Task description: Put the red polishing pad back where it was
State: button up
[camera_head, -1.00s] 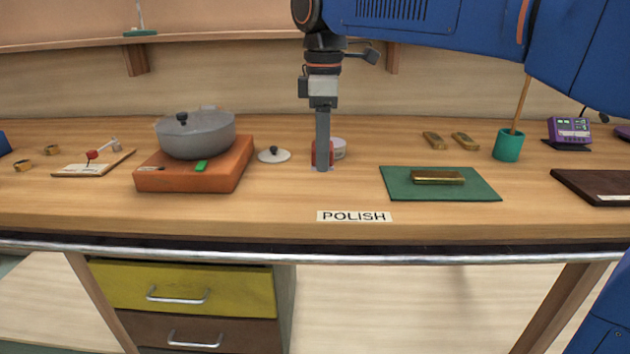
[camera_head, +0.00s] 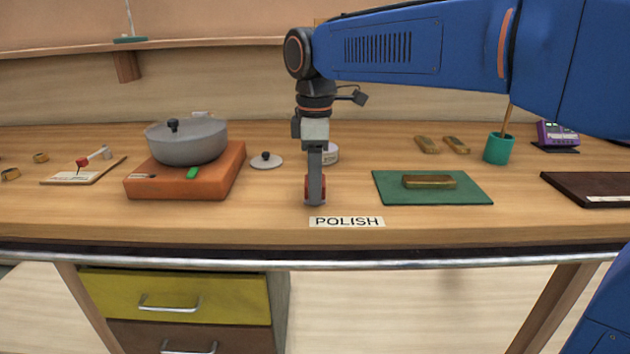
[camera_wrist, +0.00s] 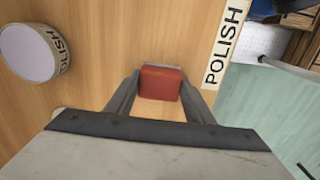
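The red polishing pad (camera_wrist: 160,82) sits between the two fingertips of my gripper (camera_wrist: 160,84) in the wrist view, with a finger against each side. In the head view the pad (camera_head: 323,188) shows as red edges on both sides of my gripper's finger (camera_head: 315,190), which hides its middle. My gripper is shut on the pad, just behind the POLISH label (camera_head: 346,222) at the bench's front. I cannot tell whether the pad touches the bench. A round tin (camera_head: 331,153) stands behind the gripper; its side reads POLISH in the wrist view (camera_wrist: 32,52).
Left are an orange block (camera_head: 187,184) with a grey pot (camera_head: 188,143) and a lid (camera_head: 265,162). Right are a green mat (camera_head: 455,192) with a brass bar (camera_head: 429,182), and a teal cup (camera_head: 498,148). The wood between lid and mat is mostly clear.

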jog(key=o, duration=0.4)
jog(key=shift+o, duration=0.2)
notch_tip(320, 180, up, 12)
jog(key=shift+r, duration=0.15)
jog(key=shift+s, duration=0.1)
dwell(0.4)
